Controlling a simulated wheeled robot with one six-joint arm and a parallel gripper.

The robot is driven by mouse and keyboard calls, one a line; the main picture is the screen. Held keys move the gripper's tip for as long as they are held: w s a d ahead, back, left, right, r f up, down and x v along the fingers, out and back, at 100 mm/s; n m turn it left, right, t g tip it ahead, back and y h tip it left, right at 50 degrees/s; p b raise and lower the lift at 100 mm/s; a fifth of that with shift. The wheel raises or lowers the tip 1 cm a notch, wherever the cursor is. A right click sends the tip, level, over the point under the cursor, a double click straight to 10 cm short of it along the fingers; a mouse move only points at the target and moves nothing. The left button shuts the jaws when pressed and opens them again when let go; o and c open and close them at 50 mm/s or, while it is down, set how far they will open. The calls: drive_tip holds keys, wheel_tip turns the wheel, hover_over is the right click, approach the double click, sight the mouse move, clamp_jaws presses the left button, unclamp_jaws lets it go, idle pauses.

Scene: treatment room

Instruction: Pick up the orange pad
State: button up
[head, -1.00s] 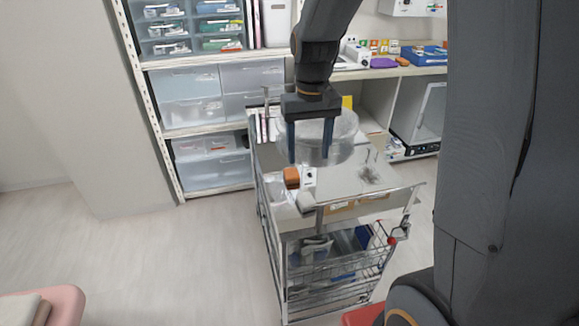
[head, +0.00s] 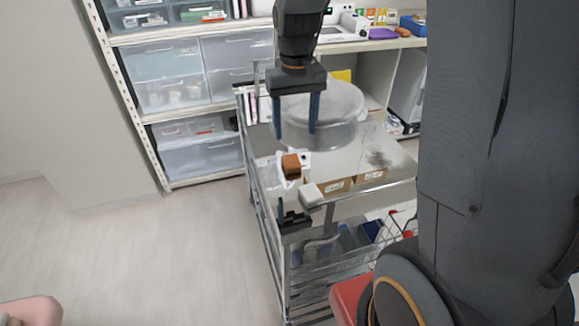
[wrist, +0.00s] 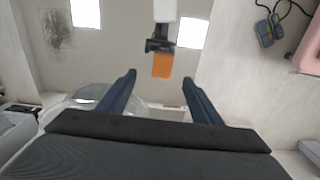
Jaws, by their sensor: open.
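The orange pad (head: 291,165) is a small block on the top of the metal cart (head: 345,160), near its left front end. It also shows in the wrist view (wrist: 162,66), just beyond and between my fingertips, beside a black part. My gripper (head: 295,135) is open, fingers pointing down, and appears just above and behind the pad in the head view. The wrist view also shows my gripper (wrist: 160,78) with nothing between its fingers. I cannot tell the exact height gap to the pad.
A clear round container (head: 335,105) stands on the cart close behind my gripper. A white item (head: 306,160) touches or nearly touches the pad. A black clamp-like part (head: 292,218) is at the cart's front. Shelves with drawers (head: 205,75) stand behind; floor at left is free.

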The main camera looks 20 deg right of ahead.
sight(291, 160)
drive_tip(key=f+b, duration=0.1)
drive_tip(key=w+f+b, duration=0.1)
drive_tip(key=shift+f, duration=0.4)
drive_tip(key=shift+a+f+p, duration=0.2)
drive_tip(key=shift+f+p, duration=0.25)
drive_tip(key=shift+f, duration=1.5)
drive_tip(key=shift+a+f+p, duration=0.15)
drive_tip(key=shift+f+p, duration=0.3)
drive_tip(key=shift+f, duration=1.45)
drive_tip(key=c, duration=1.1)
drive_tip(key=shift+r, duration=0.15)
